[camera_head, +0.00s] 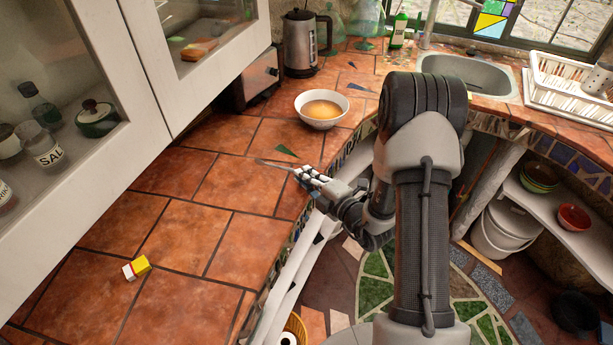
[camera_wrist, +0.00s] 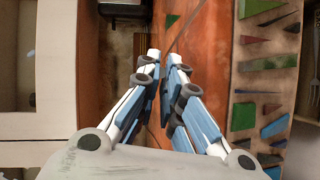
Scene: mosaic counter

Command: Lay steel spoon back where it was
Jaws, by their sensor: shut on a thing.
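My gripper (camera_head: 301,173) is over the front edge of the tiled counter, its fingers pointing left in the head view. It is shut on the steel spoon (camera_head: 273,163), which shows as a thin pale line sticking out past the fingertips. I cannot tell whether the spoon touches the tiles. In the wrist view my gripper (camera_wrist: 164,62) has its fingertips close together over an orange tile. Only a thin dark curved line, perhaps the spoon's, shows beyond them; the fingers hide the rest.
A white bowl (camera_head: 322,109) of orange-brown contents stands behind my gripper. A kettle (camera_head: 300,43) and toaster (camera_head: 257,78) are farther back. A small yellow-and-white block (camera_head: 136,267) lies at front left. The tiles (camera_head: 190,215) between are clear. Wall cabinets (camera_head: 168,70) overhang the left.

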